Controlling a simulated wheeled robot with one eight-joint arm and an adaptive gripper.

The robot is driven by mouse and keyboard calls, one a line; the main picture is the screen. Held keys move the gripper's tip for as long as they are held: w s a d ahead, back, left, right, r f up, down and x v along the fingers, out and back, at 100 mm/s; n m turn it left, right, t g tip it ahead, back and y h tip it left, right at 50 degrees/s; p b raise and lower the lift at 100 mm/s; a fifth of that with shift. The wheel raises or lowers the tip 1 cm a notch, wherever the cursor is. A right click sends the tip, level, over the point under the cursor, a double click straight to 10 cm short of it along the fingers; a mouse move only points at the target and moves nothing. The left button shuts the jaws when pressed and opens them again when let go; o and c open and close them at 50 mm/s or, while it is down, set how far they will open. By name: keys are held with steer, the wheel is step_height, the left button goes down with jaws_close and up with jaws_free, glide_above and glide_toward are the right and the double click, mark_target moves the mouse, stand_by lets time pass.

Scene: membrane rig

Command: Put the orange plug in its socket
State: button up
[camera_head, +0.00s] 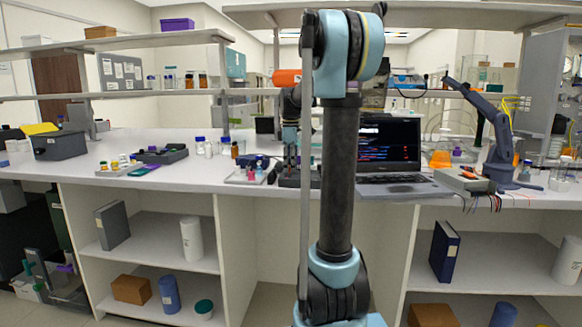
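My arm stands upright in the middle of the view and hides part of the bench behind it. My gripper (290,160) appears small beyond the arm, low over a dark device (297,180) on the bench. Its fingers are too small and too covered to show whether they are open or shut, or hold anything. I cannot pick out the orange plug or its socket for certain. A grey box (463,181) at the right of the bench has a small orange-red piece on top and several coloured wires hanging at its front.
An open laptop (400,187) stands right of my arm. A blue-grey bench arm (499,150) stands behind the grey box. Shelves hang above; bare bench (205,175) shows at left.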

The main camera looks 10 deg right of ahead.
steer(key=shift+o, duration=0.3)
steer(key=shift+w+d+f, duration=0.1)
steer(key=shift+w+f, duration=0.15)
steer(key=shift+f, duration=0.25)
steer(key=shift+r, duration=0.1)
steer(key=shift+s, duration=0.1)
steer(key=shift+r, duration=0.15)
step_height(320, 180, up, 12)
stand_by(0.3)
